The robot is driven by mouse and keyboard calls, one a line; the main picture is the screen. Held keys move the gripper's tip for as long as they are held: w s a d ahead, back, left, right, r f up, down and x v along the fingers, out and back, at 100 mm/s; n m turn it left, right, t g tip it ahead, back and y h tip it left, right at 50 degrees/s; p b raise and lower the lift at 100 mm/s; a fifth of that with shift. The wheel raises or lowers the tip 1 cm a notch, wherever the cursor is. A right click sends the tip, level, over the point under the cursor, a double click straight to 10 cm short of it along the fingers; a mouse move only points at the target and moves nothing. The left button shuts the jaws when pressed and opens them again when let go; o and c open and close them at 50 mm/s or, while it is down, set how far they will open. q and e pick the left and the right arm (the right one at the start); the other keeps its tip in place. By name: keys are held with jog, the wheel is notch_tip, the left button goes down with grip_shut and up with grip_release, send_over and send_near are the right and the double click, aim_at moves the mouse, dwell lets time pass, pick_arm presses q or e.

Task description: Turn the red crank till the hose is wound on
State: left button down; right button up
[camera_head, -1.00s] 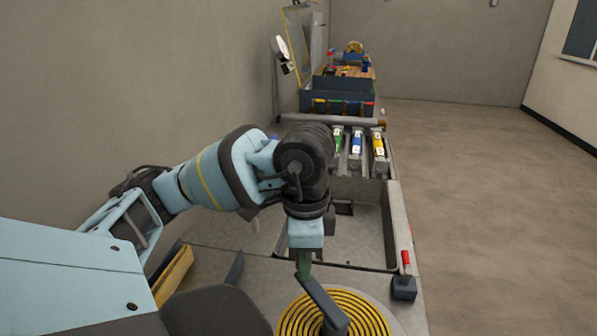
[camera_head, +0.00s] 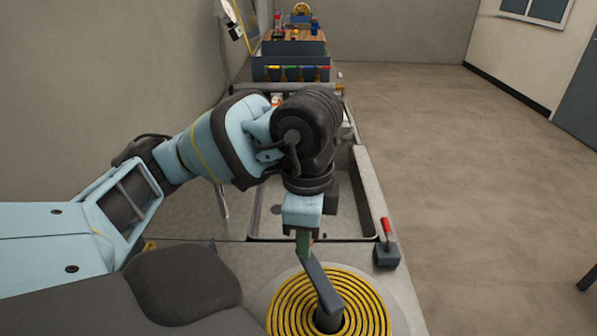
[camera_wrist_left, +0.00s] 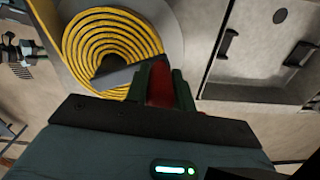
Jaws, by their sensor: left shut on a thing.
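A yellow hose (camera_head: 281,315) lies in a flat spiral with dark gaps on a round grey disc at the lower middle of the head view. The dark crank arm (camera_head: 322,285) stands over the spiral, from its hub to my left gripper (camera_head: 304,243). The left wrist view shows the red crank handle (camera_wrist_left: 160,86) between the green fingers of my left gripper (camera_wrist_left: 159,78), which is shut on it. The hose (camera_wrist_left: 88,32) also shows there, beside the fingers. My gripper hides most of the handle in the head view. My right gripper is not in view.
A small red lever (camera_head: 386,228) on a dark block stands right of the disc. Behind the disc is a sunken grey basin (camera_head: 345,210). Farther back are coloured bins (camera_head: 291,74) and a wooden top. A wall runs along the left; open floor (camera_head: 455,180) lies right.

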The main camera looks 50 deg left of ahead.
pick_arm(q)
jog(key=shift+w+d+f+m+b, duration=0.15)
jog(key=shift+w+m+b, duration=0.15)
jog(key=shift+w+m, duration=0.25)
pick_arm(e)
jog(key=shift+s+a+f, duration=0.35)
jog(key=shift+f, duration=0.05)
pick_arm(q)
jog(key=shift+d+m, duration=0.1)
jog(key=shift+m, duration=0.15)
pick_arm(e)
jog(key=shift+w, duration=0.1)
pick_arm(q)
jog(key=c, duration=1.2)
grip_release()
jog(key=shift+w, duration=0.1)
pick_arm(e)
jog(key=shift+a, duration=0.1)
